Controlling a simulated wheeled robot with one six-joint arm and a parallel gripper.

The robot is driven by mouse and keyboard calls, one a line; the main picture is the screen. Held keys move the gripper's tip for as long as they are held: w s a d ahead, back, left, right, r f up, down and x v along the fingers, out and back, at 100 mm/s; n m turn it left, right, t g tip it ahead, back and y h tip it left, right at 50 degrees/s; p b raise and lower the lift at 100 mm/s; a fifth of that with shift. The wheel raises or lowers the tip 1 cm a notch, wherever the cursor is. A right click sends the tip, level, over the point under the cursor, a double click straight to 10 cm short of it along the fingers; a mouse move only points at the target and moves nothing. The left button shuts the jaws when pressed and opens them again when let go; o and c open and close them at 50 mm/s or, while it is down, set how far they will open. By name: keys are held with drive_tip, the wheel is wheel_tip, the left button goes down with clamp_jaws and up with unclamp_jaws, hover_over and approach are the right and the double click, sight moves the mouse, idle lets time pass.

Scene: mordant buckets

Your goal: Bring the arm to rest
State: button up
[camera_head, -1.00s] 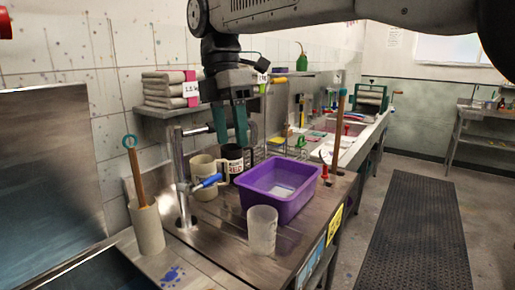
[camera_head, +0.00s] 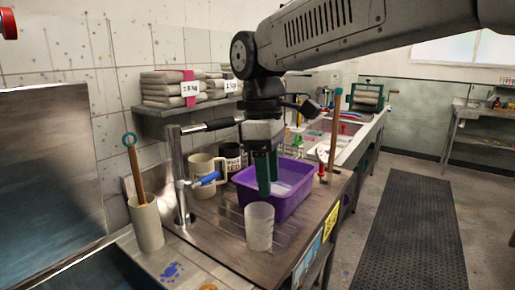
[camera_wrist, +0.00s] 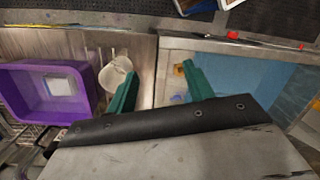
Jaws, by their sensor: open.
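My gripper (camera_head: 268,172) hangs pointing down from my arm, with green fingers, over the wooden counter beside the purple basin. In the wrist view its two green fingers (camera_wrist: 158,92) stand apart with nothing between them. A purple basin (camera_head: 291,207) sits on the counter with a pale block inside; it also shows at the left of the wrist view (camera_wrist: 20,88). A frosted cup (camera_head: 259,228) stands upright in front of the basin. In the wrist view the cup (camera_wrist: 116,72) is just left of the fingers.
A holder (camera_head: 147,227) with a stick stands left. A wooden post (camera_head: 335,125) stands right. The dark floor mat (camera_head: 410,235) is clear.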

drive_tip(key=s+d+f+m+t, duration=0.1)
drive_tip(key=s+d+f+m, duration=0.2)
drive_tip(key=s+d+m, duration=0.2)
drive_tip(key=s+d+f+m+t, duration=0.1)
drive_tip(key=s+d+f+m, duration=0.2)
drive_tip(key=s+d+m, duration=0.2)
drive_tip(key=s+d+f+m+y, duration=0.1)
drive_tip(key=s+d+f+m, duration=0.2)
drive_tip(key=s+d, duration=0.6)
drive_tip(key=d+m, duration=0.1)
drive_tip(key=d, duration=0.4)
drive_tip(key=shift+s+d+f+m+t, duration=0.15)
drive_tip(key=shift+d+f+m+t, duration=0.15)
drive_tip(key=shift+m+t, duration=0.1)
